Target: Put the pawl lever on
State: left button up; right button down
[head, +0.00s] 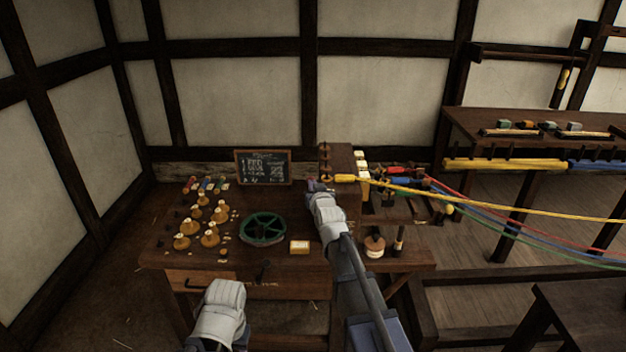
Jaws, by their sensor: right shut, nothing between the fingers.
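My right gripper (316,186) reaches over the bench to the front left of a wooden headstock block (342,160). Its small dark fingers are shut and empty, close to a yellow piece (344,178) at the block; I cannot tell whether they touch. I cannot single out the pawl lever for sure. A small dark lever-like piece (263,270) shows at the bench's front edge. My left gripper (224,288) is low in front of the bench, and its fingers do not show clearly.
Yellow, red, blue and green ropes (500,205) stretch off to the right. A second table (470,120) stands at the back right.

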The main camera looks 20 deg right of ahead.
aim_at(313, 178)
jog(key=w+g+p, duration=0.1)
jog(key=p, duration=0.1)
jog(key=w+r+g+p, duration=0.1)
jog(key=p, duration=0.1)
jog(key=w+d+p, duration=0.1)
jog(key=p, duration=0.1)
jog(key=shift+w+r+g, duration=0.1)
jog(key=shift+r+g, duration=0.1)
jog(key=shift+g, duration=0.2)
jog(key=shift+w+f, duration=0.1)
jog(key=shift+w, duration=0.15)
jog(key=shift+w+d, duration=0.1)
jog(key=shift+w, duration=0.1)
jog(key=shift+s+r, duration=0.1)
jog(key=shift+r, duration=0.1)
